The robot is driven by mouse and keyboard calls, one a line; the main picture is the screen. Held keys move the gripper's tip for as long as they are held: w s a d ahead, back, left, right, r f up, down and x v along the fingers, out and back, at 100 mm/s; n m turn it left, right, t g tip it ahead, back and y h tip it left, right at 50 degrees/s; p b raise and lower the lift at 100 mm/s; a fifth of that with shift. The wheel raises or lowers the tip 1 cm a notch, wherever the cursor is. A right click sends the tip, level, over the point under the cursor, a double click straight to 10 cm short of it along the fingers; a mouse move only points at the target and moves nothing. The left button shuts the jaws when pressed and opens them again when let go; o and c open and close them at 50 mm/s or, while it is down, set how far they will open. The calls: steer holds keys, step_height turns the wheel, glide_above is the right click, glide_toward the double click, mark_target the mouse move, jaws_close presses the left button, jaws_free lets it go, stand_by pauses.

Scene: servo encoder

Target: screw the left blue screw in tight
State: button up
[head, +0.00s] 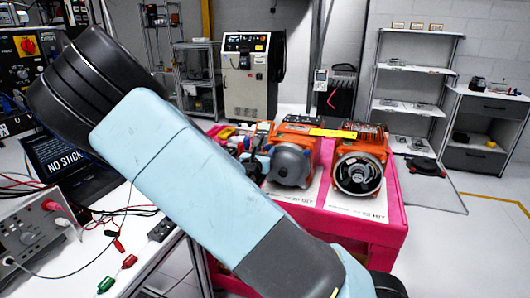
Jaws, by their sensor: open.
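Two orange servo motor units stand on a pink cart (392,215). The middle unit (292,160) has a grey rounded housing facing me. The right unit (358,172) shows an open round end with a metal ring and dark interior. Further left, a cluster of dark and blue parts (250,160) is partly hidden behind my arm, and I cannot tell what it is. No blue screw can be made out at this size. My light-blue arm crosses the foreground from upper left to lower right. My gripper cannot be made out in this view.
A white bench (150,255) at left holds a grey power supply (32,235), red and black leads and small clips. A machine cabinet (247,75) and shelves (415,85) stand behind. A grey drawer unit (487,135) is at right.

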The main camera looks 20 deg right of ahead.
steer(key=shift+w+d, duration=0.1)
steer(key=shift+w, duration=0.05)
steer(key=shift+c, duration=0.5)
jaws_close()
